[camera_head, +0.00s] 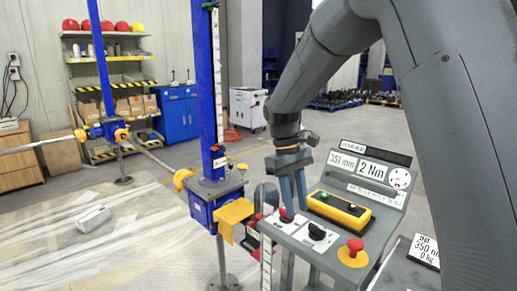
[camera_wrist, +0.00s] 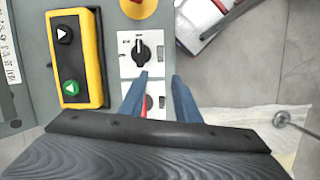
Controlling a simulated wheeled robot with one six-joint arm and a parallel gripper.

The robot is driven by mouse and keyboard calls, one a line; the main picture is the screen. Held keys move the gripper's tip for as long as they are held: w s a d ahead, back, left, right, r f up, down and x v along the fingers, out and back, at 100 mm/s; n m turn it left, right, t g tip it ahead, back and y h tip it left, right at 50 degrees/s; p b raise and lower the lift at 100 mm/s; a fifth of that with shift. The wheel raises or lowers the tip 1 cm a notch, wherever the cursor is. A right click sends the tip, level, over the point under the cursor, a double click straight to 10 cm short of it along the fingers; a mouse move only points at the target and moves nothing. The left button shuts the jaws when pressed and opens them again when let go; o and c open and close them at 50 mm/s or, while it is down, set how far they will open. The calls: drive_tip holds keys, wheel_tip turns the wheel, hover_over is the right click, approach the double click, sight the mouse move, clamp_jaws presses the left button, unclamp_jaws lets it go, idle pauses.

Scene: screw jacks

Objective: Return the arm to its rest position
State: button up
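My arm comes down from the upper right in the head view. My gripper (camera_head: 292,206) points down over the left part of the grey control panel (camera_head: 300,236). In the wrist view the two blue fingers of my gripper (camera_wrist: 159,76) stand apart with nothing held between their tips. A red knob (camera_head: 286,214) is close by the fingertips in the head view. In the wrist view this knob is partly hidden behind the left finger. I cannot tell whether a finger touches it. A black rotary knob (camera_wrist: 142,51) sits beside it on a white plate.
The panel carries a yellow button box (camera_head: 339,210), a red emergency button (camera_head: 355,245) and displays reading 351 mm and 2 Nm. A blue screw jack column (camera_head: 203,90) stands close on the left. A load display (camera_head: 424,250) is at the lower right. Open floor lies behind.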

drive_tip(key=s+d+f+m+t+y+p, duration=0.1)
drive_tip(key=s+d+m+t, duration=0.1)
drive_tip(key=s, duration=0.7)
drive_tip(key=s+d+f+m+t+y+p, duration=0.1)
drive_tip(key=s+d+f+m+t+p, duration=0.1)
drive_tip(key=s+d+m, duration=0.3)
drive_tip(key=s+d, duration=0.2)
drive_tip(key=s, duration=0.2)
drive_tip(key=shift+d+f, duration=0.2)
drive_tip(key=shift+f, duration=0.1)
